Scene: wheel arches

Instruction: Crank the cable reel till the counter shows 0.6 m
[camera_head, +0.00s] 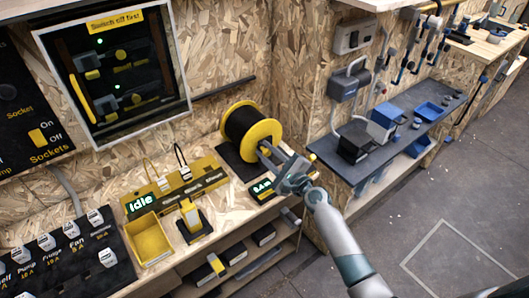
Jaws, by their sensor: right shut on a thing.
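The cable reel (238,133), with yellow flanges and dark cable wound on it, stands on a dark base on the wooden bench. The counter (262,188) is in front of the reel and shows green digits that look like 0.4 m. My right gripper (277,163) reaches in from the lower right and is shut at the reel's front side, where the crank is. The crank handle is mostly hidden by the gripper. My left gripper is not in view.
A yellow panel (202,179) with an "Idle" display, a yellow tray (149,240) and a small yellow device on a dark stand (192,220) are left of the reel. A blue-grey shelf (361,168) with boxes is at the right. Grey floor (440,200) is open.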

